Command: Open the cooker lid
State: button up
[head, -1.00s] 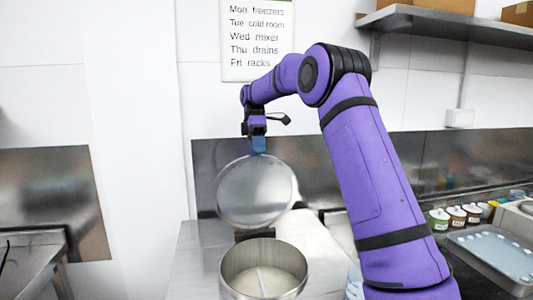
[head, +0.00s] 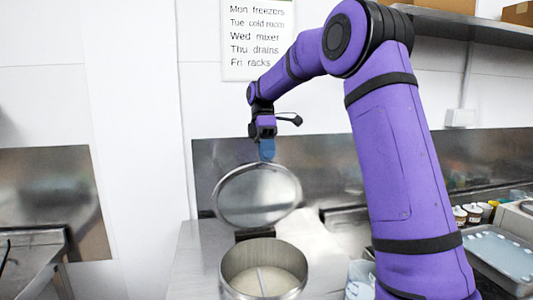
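The cooker (head: 232,285) is a round metal pot at the lower middle of the head view. Its top is uncovered, showing pale contents and a thin light bar inside. Its round metal lid (head: 257,196) stands raised and steeply tilted above the pot's back side. My gripper (head: 267,156) comes down from above, its blue fingers at the lid's upper rim. They look to be touching or overlapping the rim. The fingers show as one narrow shape, so I cannot tell whether they are apart or grip the lid.
The steel counter (head: 195,262) has free room left of the pot. A grey tray (head: 497,255) and several small jars (head: 472,213) stand at the right. A shelf (head: 470,28) with boxes is at the upper right. A steel backsplash (head: 208,160) runs behind the lid.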

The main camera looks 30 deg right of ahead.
jog(key=c, duration=0.3)
jog(key=shift+s+r+t, duration=0.1)
jog(key=shift+t, duration=0.3)
grip_shut()
notch_tip(320, 180, up, 5)
jog(key=d+m+t, duration=0.1)
jog(key=t, duration=1)
send_over(257, 183)
jog(key=w, duration=0.1)
jog(key=shift+y, duration=0.3)
jog(key=f, duration=0.8)
jog(key=shift+w+d+f, duration=0.1)
jog(key=shift+d+f, duration=0.05)
jog(key=shift+d, duration=0.15)
